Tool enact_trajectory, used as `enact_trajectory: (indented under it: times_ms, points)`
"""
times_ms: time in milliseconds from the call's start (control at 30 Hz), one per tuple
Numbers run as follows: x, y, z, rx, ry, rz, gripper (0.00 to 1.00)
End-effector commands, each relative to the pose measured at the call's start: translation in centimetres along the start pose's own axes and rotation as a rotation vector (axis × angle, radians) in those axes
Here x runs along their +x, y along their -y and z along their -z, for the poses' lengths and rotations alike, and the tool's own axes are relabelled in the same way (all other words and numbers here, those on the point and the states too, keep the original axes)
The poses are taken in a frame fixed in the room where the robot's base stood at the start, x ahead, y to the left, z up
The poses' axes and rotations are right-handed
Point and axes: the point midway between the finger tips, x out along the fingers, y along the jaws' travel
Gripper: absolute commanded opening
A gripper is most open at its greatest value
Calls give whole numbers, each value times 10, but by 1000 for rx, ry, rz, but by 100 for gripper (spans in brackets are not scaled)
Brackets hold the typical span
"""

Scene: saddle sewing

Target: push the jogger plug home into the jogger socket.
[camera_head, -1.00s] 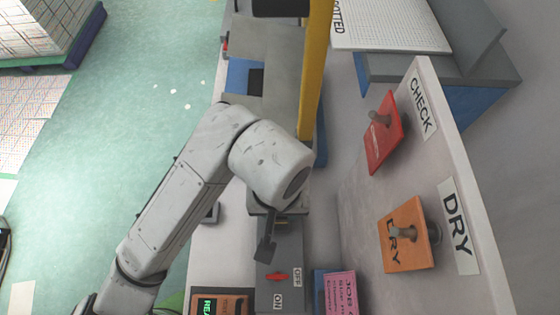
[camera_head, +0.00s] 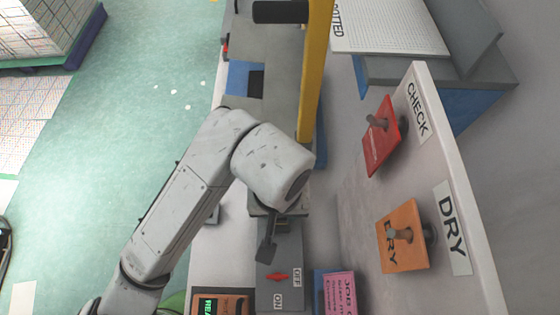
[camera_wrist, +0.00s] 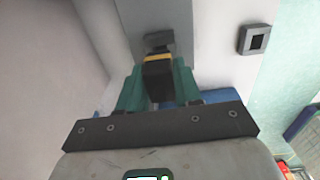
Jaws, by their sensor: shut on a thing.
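My gripper (camera_wrist: 159,84) shows in the wrist view with its two teal fingers closed around a dark plug (camera_wrist: 158,73) with a yellow band. The plug's far end points at a small grey block (camera_wrist: 157,39), which looks like the jogger socket. The plug's tip overlaps the block's lower edge; I cannot tell whether it is inside or just in front. In the head view my arm hides most of the gripper, the plug and the socket.
A grey switch box (camera_head: 268,294) with a red ON/OFF switch (camera_head: 277,277) lies just below my wrist in the head view. A yellow post (camera_head: 315,70) rises beyond. A grey square frame (camera_wrist: 255,40) sits to the right. DRY (camera_head: 403,250) and CHECK panels stand at right.

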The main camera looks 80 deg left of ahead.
Motion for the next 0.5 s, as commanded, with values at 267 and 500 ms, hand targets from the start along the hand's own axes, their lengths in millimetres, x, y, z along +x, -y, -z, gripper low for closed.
enact_trajectory:
  times_ms: [267,500]
  points:
    - [2,0,0,0,0,0,0]
    - [7,0,0,0,0,0,0]
